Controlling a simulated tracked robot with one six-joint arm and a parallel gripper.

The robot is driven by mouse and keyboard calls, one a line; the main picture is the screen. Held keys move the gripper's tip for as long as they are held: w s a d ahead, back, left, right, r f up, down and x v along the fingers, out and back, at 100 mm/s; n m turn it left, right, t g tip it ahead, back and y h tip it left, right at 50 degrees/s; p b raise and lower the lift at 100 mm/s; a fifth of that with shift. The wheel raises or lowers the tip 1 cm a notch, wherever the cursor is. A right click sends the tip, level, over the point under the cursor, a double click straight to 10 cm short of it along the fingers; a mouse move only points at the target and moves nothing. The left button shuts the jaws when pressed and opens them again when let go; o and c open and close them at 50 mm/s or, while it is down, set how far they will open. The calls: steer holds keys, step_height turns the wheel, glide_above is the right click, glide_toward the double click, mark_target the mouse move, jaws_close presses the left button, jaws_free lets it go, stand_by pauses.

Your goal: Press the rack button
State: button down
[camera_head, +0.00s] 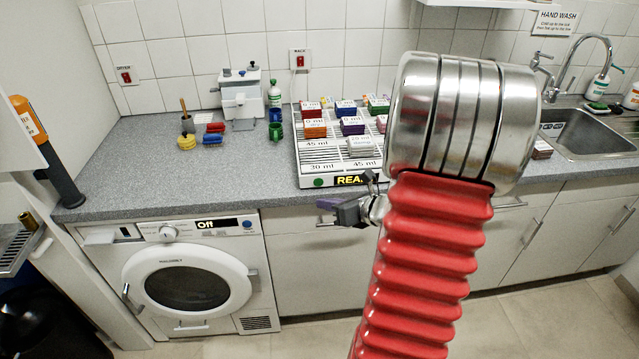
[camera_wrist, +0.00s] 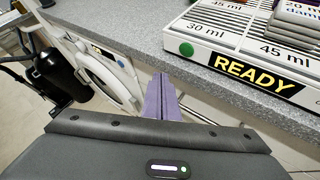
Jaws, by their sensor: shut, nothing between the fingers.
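A white wall switch with a red rocker, labelled RACK (camera_head: 300,61), is on the tiles above the counter. Below it on the counter stands the white rack (camera_head: 313,183), with a display reading READY and a round green spot (camera_head: 318,182) on its front face. The green spot also shows in the wrist view (camera_wrist: 186,49). My gripper (camera_head: 321,205) is shut and empty, just in front of the counter edge and below the rack's front. Its purple fingers (camera_wrist: 161,80) point toward the counter edge and touch nothing that I can see.
A DRYER switch (camera_head: 125,76) is on the wall at left. A white machine reading Off (camera_head: 190,277) is under the counter (camera_head: 130,165). A sink (camera_head: 588,140) is at right. My red arm hides the middle right.

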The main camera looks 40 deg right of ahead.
steer(key=shift+w+d, duration=0.7)
steer(key=shift+w, duration=0.3)
steer(key=shift+w+d, duration=0.7)
steer(key=shift+w, duration=0.3)
steer(key=shift+w, duration=0.1)
stand_by(0.6)
steer(key=shift+w+d, duration=0.2)
steer(key=shift+w, duration=0.15)
steer(key=shift+w+d, duration=0.2)
steer(key=shift+w, duration=0.05)
stand_by(0.8)
stand_by(0.3)
steer(key=shift+s+a, duration=0.4)
steer(key=shift+s, duration=0.25)
steer(key=s+a, duration=0.1)
steer(key=s, duration=0.1)
steer(key=s+a, duration=0.2)
stand_by(0.6)
